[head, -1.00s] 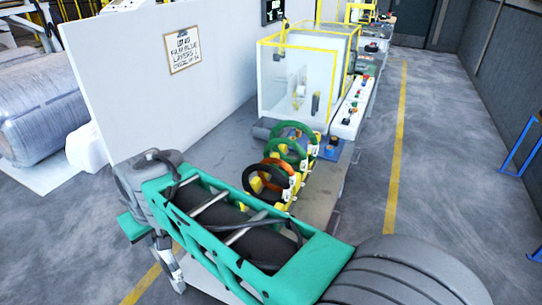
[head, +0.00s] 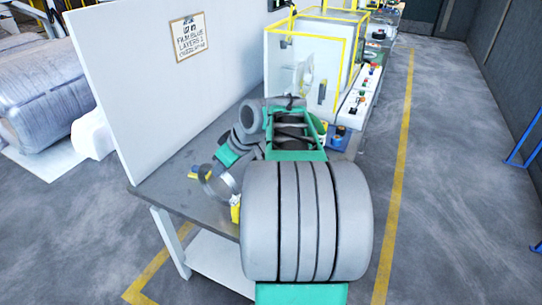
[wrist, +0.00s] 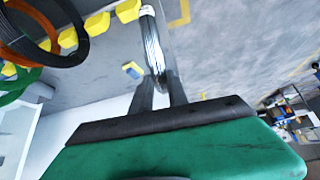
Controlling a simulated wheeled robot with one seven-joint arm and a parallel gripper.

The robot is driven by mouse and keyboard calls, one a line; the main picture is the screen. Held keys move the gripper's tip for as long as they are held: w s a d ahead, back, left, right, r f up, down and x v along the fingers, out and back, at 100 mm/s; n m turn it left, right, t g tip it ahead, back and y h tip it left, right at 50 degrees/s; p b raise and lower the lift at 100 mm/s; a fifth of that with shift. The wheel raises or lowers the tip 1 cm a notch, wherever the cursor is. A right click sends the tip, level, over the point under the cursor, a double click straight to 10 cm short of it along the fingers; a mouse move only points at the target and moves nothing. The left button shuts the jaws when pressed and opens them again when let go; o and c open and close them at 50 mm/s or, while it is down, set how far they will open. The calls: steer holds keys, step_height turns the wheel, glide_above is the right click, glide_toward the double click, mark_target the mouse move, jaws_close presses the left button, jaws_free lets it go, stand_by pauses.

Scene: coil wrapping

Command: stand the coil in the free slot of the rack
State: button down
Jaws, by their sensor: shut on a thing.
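In the wrist view, my gripper (wrist: 158,88) has its two dark fingers shut on a silver coil (wrist: 152,42), seen nearly edge-on. In the head view, the silver coil (head: 222,184) shows as a ring tilted above the near part of the bench. The rack's yellow blocks (wrist: 97,23) lie up and left of the coil in the wrist view. A black coil (wrist: 72,50), an orange coil (wrist: 18,40) and green coils (wrist: 18,85) stand farther left. My arm hides most of the rack in the head view, and I cannot tell whether the held coil touches it.
The grey bench (head: 178,190) has bare surface at its near left. A white panel (head: 150,70) with a sign (head: 187,36) stands along its left side. A yellow-edged machine guard (head: 300,65) stands at the far end. Open floor lies to the right.

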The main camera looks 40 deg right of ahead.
steer(key=s+d+n+t+y, duration=0.1)
steer(key=s+d, duration=0.6)
steer(key=d, duration=0.5)
steer(key=shift+d+r, duration=0.2)
steer(key=shift+p, duration=0.3)
step_height(320, 180, down, 9)
steer(key=b, duration=0.7)
steer(key=shift+f+b, duration=0.55)
steer(key=shift+b, duration=0.15)
steer(key=c, duration=1.2)
jaws_free()
steer(key=shift+s, duration=0.1)
steer(key=p+v, duration=0.1)
steer(key=v, duration=0.6)
steer(key=shift+s+r, duration=0.2)
steer(key=shift+r, duration=0.15)
steer(key=shift+d, duration=0.1)
